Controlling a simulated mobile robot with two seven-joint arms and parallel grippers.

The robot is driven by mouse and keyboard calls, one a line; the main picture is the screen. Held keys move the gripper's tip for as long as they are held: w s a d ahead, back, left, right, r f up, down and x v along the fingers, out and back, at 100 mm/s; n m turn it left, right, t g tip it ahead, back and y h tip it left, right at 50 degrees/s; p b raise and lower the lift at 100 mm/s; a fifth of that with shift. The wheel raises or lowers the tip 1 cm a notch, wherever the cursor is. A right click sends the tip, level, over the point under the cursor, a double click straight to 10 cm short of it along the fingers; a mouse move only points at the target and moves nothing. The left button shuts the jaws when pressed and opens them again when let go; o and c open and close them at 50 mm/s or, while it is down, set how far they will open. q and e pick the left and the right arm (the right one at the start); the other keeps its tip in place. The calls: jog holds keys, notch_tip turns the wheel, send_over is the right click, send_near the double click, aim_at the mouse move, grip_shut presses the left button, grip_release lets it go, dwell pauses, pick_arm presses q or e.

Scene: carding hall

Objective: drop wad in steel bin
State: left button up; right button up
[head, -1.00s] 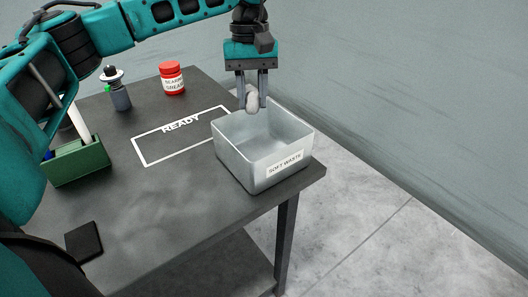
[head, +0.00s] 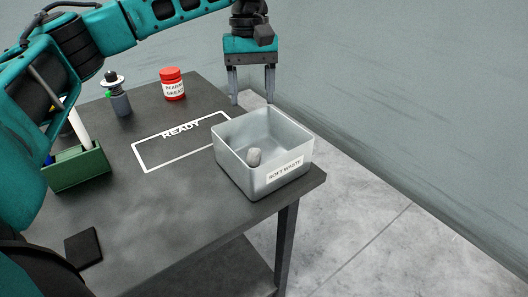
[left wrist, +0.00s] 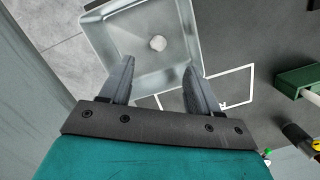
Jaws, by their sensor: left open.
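The grey wad (head: 254,157) lies inside the steel bin (head: 232,164), which carries a "SOFT WASTE" label and stands on the dark table near its right corner. In the left wrist view the wad (left wrist: 158,43) rests on the floor of the bin (left wrist: 97,28). My left gripper (head: 253,98) is open and empty, above and behind the bin in the head view. Its two fingers (left wrist: 157,75) show apart in the left wrist view, with nothing between them. My right gripper is not in view.
A red "BEARING GREASE" jar (head: 172,84), a dark bottle (head: 119,101) and a green box (head: 82,169) stand on the table (head: 165,225). A white "READY" outline (head: 147,168) lies left of the bin. A wall (head: 420,110) rises behind.

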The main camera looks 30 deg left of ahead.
pick_arm(q)
notch_tip(320, 180, up, 11)
jog(key=w+a+p, duration=0.1)
jog(key=shift+f+p, duration=0.15)
jog(key=shift+p, duration=0.15)
jog(key=shift+w, duration=0.1)
